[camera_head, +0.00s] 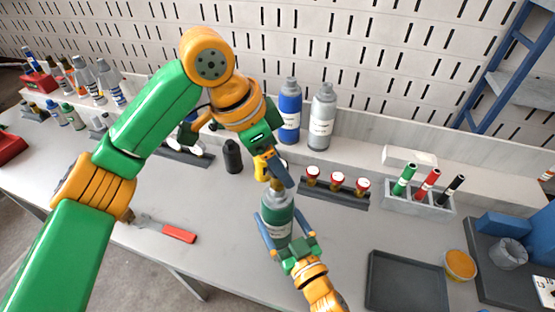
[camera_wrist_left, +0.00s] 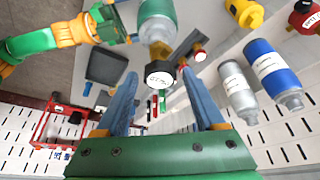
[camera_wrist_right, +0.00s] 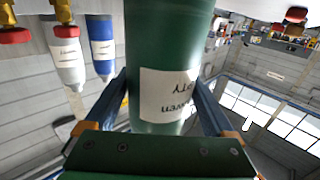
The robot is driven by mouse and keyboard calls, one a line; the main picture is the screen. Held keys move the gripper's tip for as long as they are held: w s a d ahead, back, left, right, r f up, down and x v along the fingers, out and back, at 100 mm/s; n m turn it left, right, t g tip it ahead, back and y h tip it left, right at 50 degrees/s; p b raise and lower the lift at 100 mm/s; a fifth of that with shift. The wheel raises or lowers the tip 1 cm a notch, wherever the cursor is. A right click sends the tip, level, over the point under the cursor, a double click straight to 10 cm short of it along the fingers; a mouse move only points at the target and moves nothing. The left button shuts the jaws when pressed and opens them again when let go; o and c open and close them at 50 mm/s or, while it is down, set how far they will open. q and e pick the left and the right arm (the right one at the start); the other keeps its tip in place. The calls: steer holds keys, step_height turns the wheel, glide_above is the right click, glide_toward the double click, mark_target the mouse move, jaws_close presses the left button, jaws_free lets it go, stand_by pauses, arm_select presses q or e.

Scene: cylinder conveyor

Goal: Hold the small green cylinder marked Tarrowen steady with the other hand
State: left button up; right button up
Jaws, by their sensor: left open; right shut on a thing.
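The green cylinder (camera_head: 277,218) stands upright at the middle of the bench, with a pale label and a brass neck. In the right wrist view the cylinder (camera_wrist_right: 165,40) fills the middle; its label is upside down, ending in "rowen". My right gripper (camera_head: 288,243) is shut on its body, one finger on each side. My left gripper (camera_head: 274,178) is open above the cylinder, near its neck. In the left wrist view a black knob with a white face (camera_wrist_left: 160,74) sits at the cylinder's top, between and beyond the open fingers, which are apart from it.
A blue cylinder (camera_head: 290,115) and a grey cylinder (camera_head: 322,120) stand behind. A rack of red-rimmed valves (camera_head: 337,196), a marker holder (camera_head: 425,209) and a dark tray (camera_head: 405,285) lie to the right. A black bottle (camera_head: 232,157) and a red-handled tool (camera_head: 178,234) are left.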

arm_select(q)
steer(key=m+g, duration=0.2)
steer(key=m, duration=0.3)
steer(key=shift+m, duration=0.3)
steer(key=m+g, duration=0.1)
steer(key=m, duration=0.2)
steer(key=m+g, duration=0.1)
steer(key=m, duration=0.2)
steer(key=shift+y, duration=0.4)
steer(key=shift+f, duration=1.3)
steer(key=shift+f, duration=0.1)
